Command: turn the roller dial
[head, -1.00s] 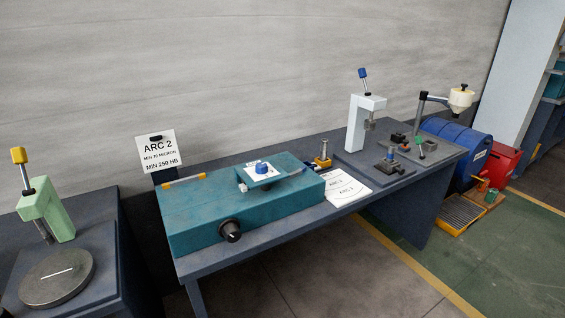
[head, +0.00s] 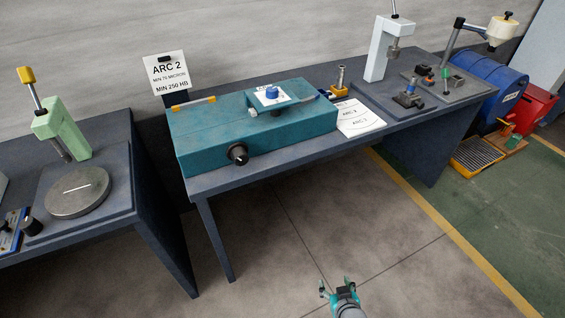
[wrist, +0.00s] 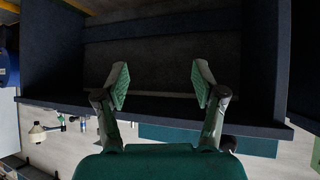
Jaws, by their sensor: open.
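A teal machine (head: 200,130) sits on the dark bench. A black round knob (head: 238,153) is on its front face, and a blue knob (head: 272,92) stands on a white plate on its top. I cannot tell for certain which of them is the roller dial. My gripper (head: 338,287) is low in front of the bench, over the floor, apart from both knobs. In the wrist view, which looks upside down, my gripper (wrist: 160,82) is open and empty. Part of the teal machine (wrist: 257,146) shows behind it, with a dark knob (wrist: 228,143) partly behind the right finger.
An "ARC 2" sign (head: 167,73) stands behind the machine. A paper sheet (head: 360,118) and a grey press (head: 390,50) are to its right. A second bench on the left holds a green press (head: 62,130) and a round plate (head: 78,192). The floor before the bench is clear.

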